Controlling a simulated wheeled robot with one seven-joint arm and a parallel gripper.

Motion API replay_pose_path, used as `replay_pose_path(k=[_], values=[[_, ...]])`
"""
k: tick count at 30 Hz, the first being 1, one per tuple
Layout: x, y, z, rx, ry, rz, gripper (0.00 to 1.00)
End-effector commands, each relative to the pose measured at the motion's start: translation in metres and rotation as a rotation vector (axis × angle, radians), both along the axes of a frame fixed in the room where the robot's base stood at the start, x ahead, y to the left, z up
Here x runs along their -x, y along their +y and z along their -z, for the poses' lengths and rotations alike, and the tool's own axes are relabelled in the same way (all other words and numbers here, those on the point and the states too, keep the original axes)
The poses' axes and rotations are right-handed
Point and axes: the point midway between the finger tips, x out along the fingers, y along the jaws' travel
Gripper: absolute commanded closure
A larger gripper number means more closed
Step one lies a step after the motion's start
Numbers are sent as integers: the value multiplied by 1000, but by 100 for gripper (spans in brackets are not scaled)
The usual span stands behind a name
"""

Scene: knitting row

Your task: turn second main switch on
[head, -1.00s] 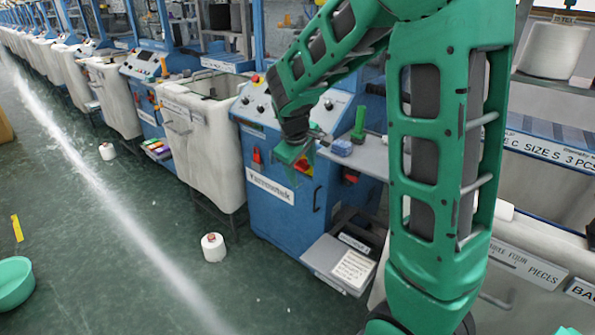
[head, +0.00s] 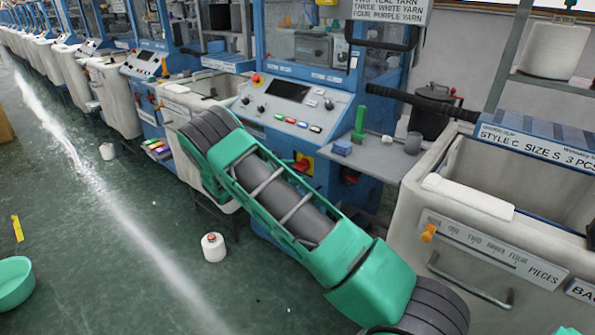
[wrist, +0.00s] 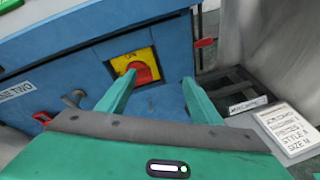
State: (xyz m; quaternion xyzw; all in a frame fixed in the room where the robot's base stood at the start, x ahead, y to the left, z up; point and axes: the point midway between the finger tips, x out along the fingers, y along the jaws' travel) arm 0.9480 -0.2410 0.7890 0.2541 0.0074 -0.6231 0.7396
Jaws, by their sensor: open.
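The main switch (wrist: 140,68) is a red rotary knob on a yellow plate, set in the blue machine front. A label ending in "TWO" (wrist: 15,90) is left of it in the wrist view. My gripper (wrist: 158,78) is open and empty, its green fingers pointing at the panel, the left one just below the knob and the right one to its right. I cannot tell if a finger touches it, nor how the knob is turned. In the head view the red and yellow switch (head: 303,164) shows just above my arm, which hides my gripper.
A red lever (wrist: 42,117) and a red tab (wrist: 203,43) sit on the machine near the switch. A grey side shelf (head: 375,155) with a green tool juts out right of the panel. White bins (head: 505,240) flank the machine. A yarn cone (head: 213,247) stands on the floor.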

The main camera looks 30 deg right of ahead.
Motion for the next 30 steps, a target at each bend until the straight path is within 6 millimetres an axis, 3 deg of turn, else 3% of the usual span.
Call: replay_pose_path(k=[6, 16, 22, 30], values=[[-23, 18, 29, 253, 171, -111, 41], [-34, 34, 44, 427, 283, -174, 41], [-40, 15, 45, 431, 286, -172, 41], [-56, -30, 44, 430, 284, -172, 41]])
